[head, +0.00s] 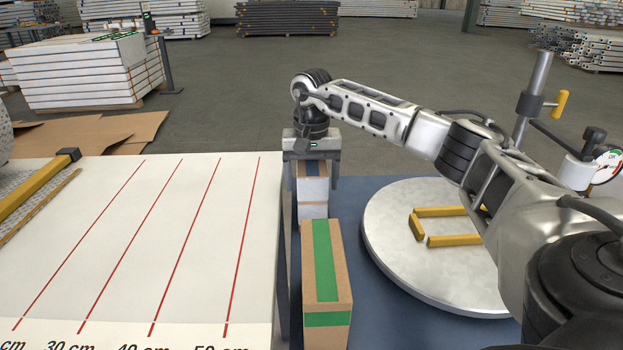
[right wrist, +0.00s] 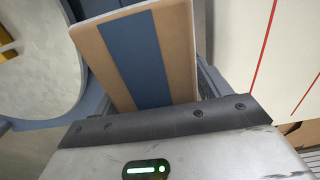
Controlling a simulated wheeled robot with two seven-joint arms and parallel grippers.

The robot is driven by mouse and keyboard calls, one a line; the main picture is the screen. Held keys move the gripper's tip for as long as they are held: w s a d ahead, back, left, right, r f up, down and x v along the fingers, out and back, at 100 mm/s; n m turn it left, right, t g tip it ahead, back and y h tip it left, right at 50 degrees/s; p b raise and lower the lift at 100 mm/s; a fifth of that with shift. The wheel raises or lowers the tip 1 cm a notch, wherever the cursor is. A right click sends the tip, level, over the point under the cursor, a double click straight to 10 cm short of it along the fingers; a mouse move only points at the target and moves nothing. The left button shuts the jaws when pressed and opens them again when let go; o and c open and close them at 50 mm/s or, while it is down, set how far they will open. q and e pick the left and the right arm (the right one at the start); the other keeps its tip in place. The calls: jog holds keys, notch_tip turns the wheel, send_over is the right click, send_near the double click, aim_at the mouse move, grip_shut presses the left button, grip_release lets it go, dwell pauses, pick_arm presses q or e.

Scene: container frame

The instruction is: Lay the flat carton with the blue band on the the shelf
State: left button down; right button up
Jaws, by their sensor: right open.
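The brown carton with the blue band (head: 311,170) stands on the blue surface behind a green-banded carton, its pale front face showing below my right gripper. In the right wrist view the carton (right wrist: 143,58) shows its brown face and wide blue stripe just beyond the gripper palm. My right gripper (head: 312,178) is open over the carton's far end, one finger at each side. I cannot tell whether the fingers touch it. My left gripper is not in view. I cannot make out a shelf.
A green-banded carton (head: 325,272) stands nearer on the blue surface (head: 375,300). A round metal turntable (head: 390,245) with yellow guides is to the right, partly behind my right arm. A white table (head: 135,240) with red lines and cm marks is on the left, mostly clear.

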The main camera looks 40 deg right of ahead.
notch_tip(320, 180, up, 12)
jog(key=shift+f+p, duration=0.1)
jog(key=shift+p, duration=0.6)
